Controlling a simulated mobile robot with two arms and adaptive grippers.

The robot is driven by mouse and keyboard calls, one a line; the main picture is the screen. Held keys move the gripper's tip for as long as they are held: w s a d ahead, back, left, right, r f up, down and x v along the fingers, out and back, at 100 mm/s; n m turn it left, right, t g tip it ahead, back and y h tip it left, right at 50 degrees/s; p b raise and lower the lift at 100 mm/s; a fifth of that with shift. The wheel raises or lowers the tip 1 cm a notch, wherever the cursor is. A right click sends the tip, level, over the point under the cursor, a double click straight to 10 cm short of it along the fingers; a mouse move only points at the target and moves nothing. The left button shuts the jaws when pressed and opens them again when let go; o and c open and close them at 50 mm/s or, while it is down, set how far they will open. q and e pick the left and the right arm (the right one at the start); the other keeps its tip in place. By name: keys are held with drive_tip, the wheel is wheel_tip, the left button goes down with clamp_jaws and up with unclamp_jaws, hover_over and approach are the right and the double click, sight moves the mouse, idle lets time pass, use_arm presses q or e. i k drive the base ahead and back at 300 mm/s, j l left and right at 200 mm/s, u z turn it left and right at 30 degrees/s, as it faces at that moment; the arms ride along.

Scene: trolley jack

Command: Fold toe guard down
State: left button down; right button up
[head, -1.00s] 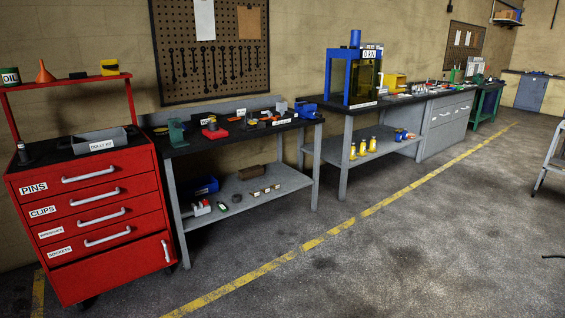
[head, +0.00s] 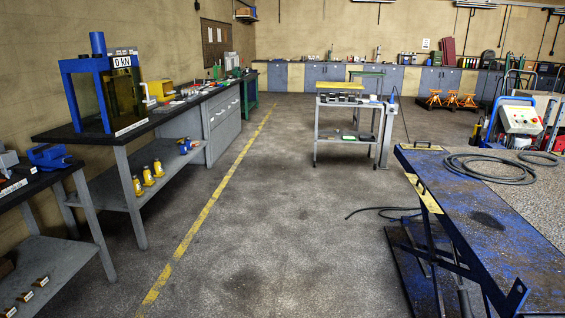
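No part that I can clearly identify as the toe guard shows in the head view. A blue, worn lift table (head: 490,222) stands at the right, on a folding frame with crossed legs. A yellow strip (head: 427,194) runs along part of its left edge; whether this is a guard I cannot tell. A dark cable (head: 475,175) lies coiled on the table's far end. Neither of my grippers is in view.
A grey trolley (head: 347,130) stands mid-floor ahead. Workbenches line the left wall, one with a blue press (head: 103,92). A control box (head: 520,119) stands beyond the lift table. Orange stands (head: 452,101) sit farther back. The floor between benches and lift table is open.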

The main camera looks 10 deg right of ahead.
sight(419, 186)
drive_tip(key=i+l+z, duration=0.25)
drive_tip(key=i+z, duration=0.2)
drive_tip(key=i, duration=0.2)
drive_tip(key=i+z, duration=0.45)
drive_tip(key=i, duration=0.25)
drive_tip(key=i+j+z, duration=0.25)
drive_tip(key=i+z, duration=0.2)
drive_tip(key=i, duration=0.2)
